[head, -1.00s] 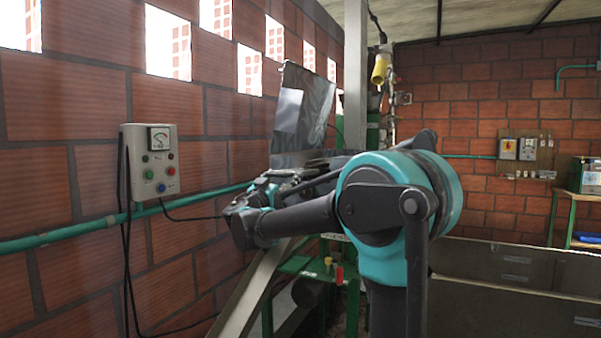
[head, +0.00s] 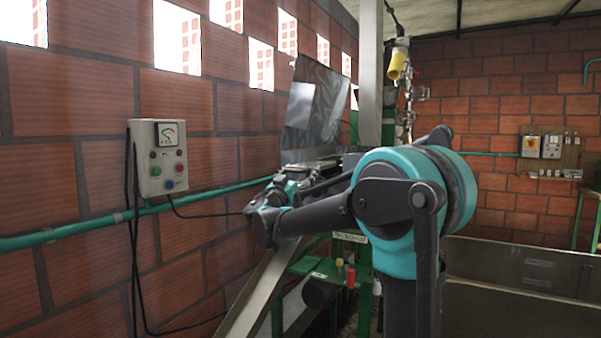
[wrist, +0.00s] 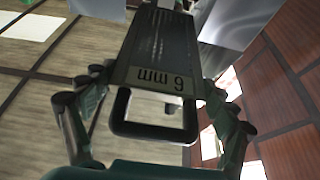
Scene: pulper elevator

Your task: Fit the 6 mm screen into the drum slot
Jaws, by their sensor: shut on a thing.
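The 6 mm screen (wrist: 158,45) fills the upper middle of the wrist view. It is a dark perforated plate with a tan "6 mm" label, upside down in the picture, and a black loop handle. My gripper (wrist: 156,84) has its fingers on both sides of the label and handle end, and is shut on the screen. In the head view my gripper (head: 308,178) is small and partly hidden by my arm, near the green-framed machine under an upright shiny metal sheet (head: 314,108). I cannot make out the drum slot in either view.
A grey control box (head: 158,158) and a teal pipe (head: 90,230) are on the brick wall at left. A sloping metal chute (head: 262,292) runs down below my arm. A grey post (head: 371,75) stands behind it. A low tank wall (head: 520,275) is at right.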

